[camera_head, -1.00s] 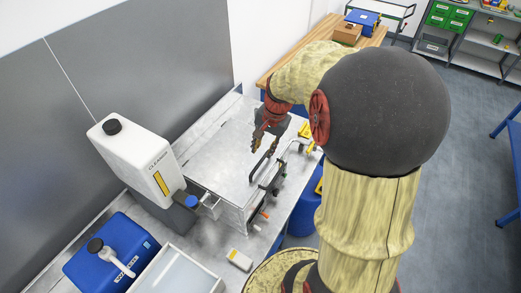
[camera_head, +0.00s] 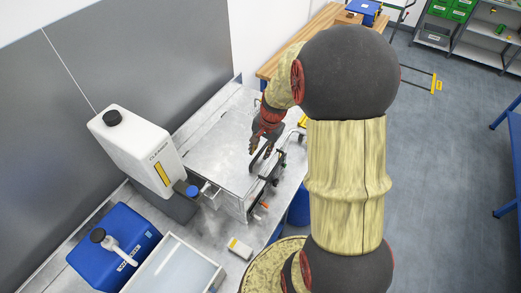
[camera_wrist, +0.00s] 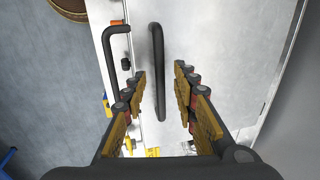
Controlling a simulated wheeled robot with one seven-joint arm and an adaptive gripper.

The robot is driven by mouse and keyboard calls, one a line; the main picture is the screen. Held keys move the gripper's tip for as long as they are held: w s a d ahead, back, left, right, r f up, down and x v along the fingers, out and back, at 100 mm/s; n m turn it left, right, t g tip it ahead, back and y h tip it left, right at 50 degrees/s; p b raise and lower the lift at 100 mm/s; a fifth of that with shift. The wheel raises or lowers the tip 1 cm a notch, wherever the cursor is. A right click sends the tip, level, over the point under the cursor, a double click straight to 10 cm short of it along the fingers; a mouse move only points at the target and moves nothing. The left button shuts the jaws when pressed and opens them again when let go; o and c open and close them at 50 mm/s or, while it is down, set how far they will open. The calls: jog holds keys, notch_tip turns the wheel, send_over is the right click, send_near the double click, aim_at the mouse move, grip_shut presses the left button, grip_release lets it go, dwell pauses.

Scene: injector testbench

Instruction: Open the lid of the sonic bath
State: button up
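The sonic bath is a metal box on the bench, with a flat grey lid (camera_head: 215,150) lying shut on it in the head view. A black bar handle (camera_wrist: 157,60) runs along the lid near its edge in the wrist view. My gripper (camera_wrist: 160,78) is open and empty. Its two fingers are on either side of the handle in that view, with visible gaps to it. In the head view my gripper (camera_head: 262,148) is just above the handle side of the lid. Its exact height over the handle cannot be told.
A second black handle (camera_wrist: 110,55) sits beside the lid, on the box's front. A white cleaner canister (camera_head: 135,145), a blue canister (camera_head: 115,250) and an open tray (camera_head: 175,268) stand left of the bath. A wooden table (camera_head: 310,45) stands behind.

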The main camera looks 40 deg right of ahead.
jog(key=shift+c, duration=1.3)
grip_shut()
